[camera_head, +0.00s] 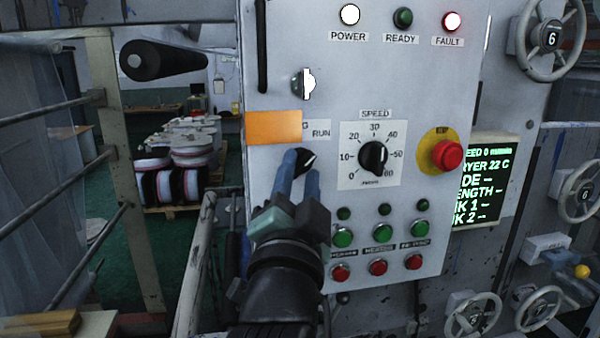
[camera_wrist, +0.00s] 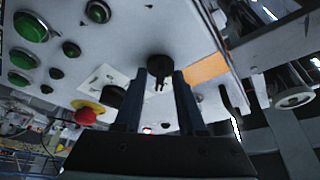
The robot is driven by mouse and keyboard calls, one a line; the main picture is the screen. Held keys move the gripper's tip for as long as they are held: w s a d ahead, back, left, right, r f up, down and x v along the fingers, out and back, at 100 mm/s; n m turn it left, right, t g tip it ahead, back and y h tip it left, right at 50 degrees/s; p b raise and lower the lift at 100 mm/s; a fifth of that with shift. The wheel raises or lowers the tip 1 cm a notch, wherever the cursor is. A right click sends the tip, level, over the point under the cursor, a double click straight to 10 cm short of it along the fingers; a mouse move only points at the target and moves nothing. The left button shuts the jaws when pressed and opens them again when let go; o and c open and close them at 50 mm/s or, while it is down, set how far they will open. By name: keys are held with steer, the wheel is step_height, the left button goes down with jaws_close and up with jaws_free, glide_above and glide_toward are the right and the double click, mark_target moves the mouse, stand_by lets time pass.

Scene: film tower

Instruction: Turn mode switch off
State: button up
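The mode switch is a black round knob (camera_head: 306,156) on the grey control panel (camera_head: 270,215), below a RUN label (camera_head: 321,134). Its white pointer line slants up and right, toward RUN. An orange tag (camera_head: 273,127) hides most of the label to the left. My gripper (camera_head: 301,163) is at the knob, with its two blue fingers apart and pointing at the panel. In the wrist view, the knob (camera_wrist: 159,63) sits between and just beyond the fingertips (camera_wrist: 159,76). I cannot tell whether either finger touches it. The fingers partly hide the knob in the head view.
A black SPEED dial (camera_head: 373,156) and a red emergency button (camera_head: 447,154) lie to the right. Green buttons (camera_head: 342,237) and red buttons (camera_head: 340,273) sit below. A key switch (camera_head: 304,84) is above. The FAULT lamp (camera_head: 452,21) and POWER lamp (camera_head: 350,14) look bright.

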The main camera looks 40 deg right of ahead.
jaws_close()
